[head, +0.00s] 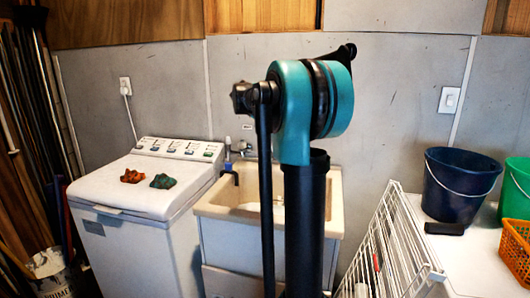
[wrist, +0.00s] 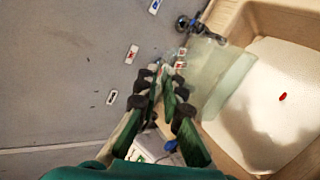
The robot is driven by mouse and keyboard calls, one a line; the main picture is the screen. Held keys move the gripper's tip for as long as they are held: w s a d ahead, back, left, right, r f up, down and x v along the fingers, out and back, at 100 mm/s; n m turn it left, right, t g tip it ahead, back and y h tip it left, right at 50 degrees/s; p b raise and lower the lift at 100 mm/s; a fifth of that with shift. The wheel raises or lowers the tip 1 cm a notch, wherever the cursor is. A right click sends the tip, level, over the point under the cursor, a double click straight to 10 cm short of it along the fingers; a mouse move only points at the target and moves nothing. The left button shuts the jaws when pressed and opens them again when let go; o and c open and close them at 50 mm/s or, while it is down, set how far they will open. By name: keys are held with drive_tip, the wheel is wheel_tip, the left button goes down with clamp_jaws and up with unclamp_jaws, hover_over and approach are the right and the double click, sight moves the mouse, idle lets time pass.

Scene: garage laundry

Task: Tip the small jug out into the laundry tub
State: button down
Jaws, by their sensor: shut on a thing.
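The small jug (wrist: 222,75) is pale green and see-through. In the wrist view it is just beyond and to the right of my fingertips, over the near side of the tub. My gripper (wrist: 165,82) is shut on it, seemingly at its left side; the exact grip is hard to see. The jug looks tilted, but I cannot tell how far or whether anything is in it. The laundry tub (head: 215,208) is cream-coloured, and its pale basin (wrist: 265,125) fills the right of the wrist view. A small red thing (wrist: 282,97) shows against the basin. In the head view my arm hides the gripper and jug.
A white washing machine (head: 140,205) stands left of the tub, with an orange thing (head: 132,176) and a green thing (head: 163,181) on its lid. A tap (head: 243,147) is at the tub's back. A white rack (head: 395,245), blue bucket (head: 455,190) and orange basket (head: 516,245) are at right.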

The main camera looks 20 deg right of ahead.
drive_tip(key=shift+w+a+r+n+g+h, duration=0.15)
drive_tip(key=shift+n+g+h, duration=0.25)
drive_tip(key=shift+n+h, duration=0.55)
drive_tip(key=shift+r+n+g+h, duration=0.3)
drive_tip(key=shift+n+h, duration=0.45)
drive_tip(key=shift+h, duration=0.1)
drive_tip(key=shift+r+n, duration=0.15)
drive_tip(key=shift+n, duration=0.15)
drive_tip(key=shift+r+n+h, duration=0.2)
drive_tip(key=shift+n+h, duration=0.9)
drive_tip(key=shift+h, duration=0.1)
drive_tip(key=n+h, duration=0.2)
drive_tip(key=shift+r+n, duration=0.3)
drive_tip(key=shift+r, duration=0.1)
